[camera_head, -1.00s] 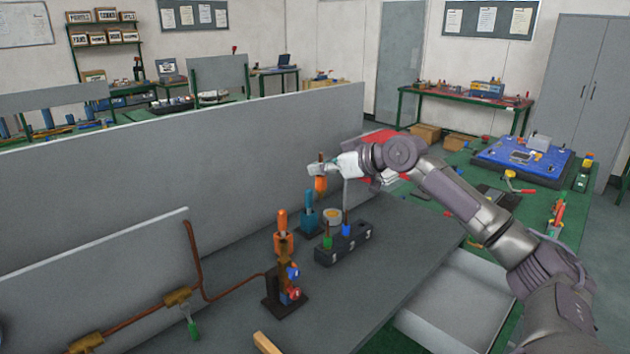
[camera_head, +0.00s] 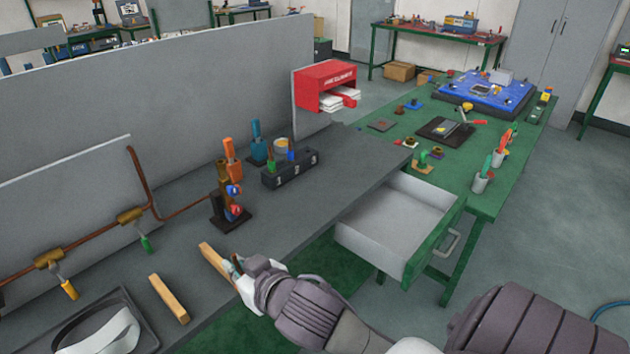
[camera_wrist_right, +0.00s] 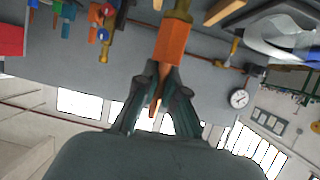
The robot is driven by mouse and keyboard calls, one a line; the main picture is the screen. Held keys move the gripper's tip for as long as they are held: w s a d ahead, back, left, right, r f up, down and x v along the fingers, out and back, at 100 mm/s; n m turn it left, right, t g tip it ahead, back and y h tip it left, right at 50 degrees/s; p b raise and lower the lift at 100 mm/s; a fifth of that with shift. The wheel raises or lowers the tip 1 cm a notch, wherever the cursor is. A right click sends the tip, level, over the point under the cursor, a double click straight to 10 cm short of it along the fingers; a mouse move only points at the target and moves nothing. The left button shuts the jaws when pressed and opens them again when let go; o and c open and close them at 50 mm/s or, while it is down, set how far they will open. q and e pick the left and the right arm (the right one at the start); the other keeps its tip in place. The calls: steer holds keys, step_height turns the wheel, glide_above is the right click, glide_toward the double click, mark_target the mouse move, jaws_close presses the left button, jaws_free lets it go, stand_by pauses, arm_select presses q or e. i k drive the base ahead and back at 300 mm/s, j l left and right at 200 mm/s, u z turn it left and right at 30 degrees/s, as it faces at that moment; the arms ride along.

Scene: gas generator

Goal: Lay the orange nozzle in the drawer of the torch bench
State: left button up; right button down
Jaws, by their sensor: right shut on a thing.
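My right gripper (camera_head: 236,270) is low over the front edge of the grey bench top. In the right wrist view its fingers (camera_wrist_right: 160,88) are shut on the orange nozzle (camera_wrist_right: 172,42), which has a brass-coloured end. In the head view the held nozzle cannot be made out clearly at the gripper. The drawer (camera_head: 400,215) of the bench is pulled open, to the right of the gripper, and its visible floor is bare. My left gripper is not in view.
An orange-handled piece (camera_head: 231,150) stands on a brass stand behind the gripper. A blue-handled piece (camera_head: 257,145) and a black numbered block (camera_head: 290,170) stand farther back. Wooden blocks (camera_head: 169,298) lie near the front. A red paper holder (camera_head: 325,85) stands beyond.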

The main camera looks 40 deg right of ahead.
mark_target(375, 222)
steer(key=i+l+z, duration=0.1)
steer(key=z, duration=0.3)
steer(key=i+l+z, duration=0.1)
steer(key=z, duration=0.3)
steer(key=i+z, duration=0.2)
steer(key=z, duration=0.15)
steer(key=i, duration=0.55)
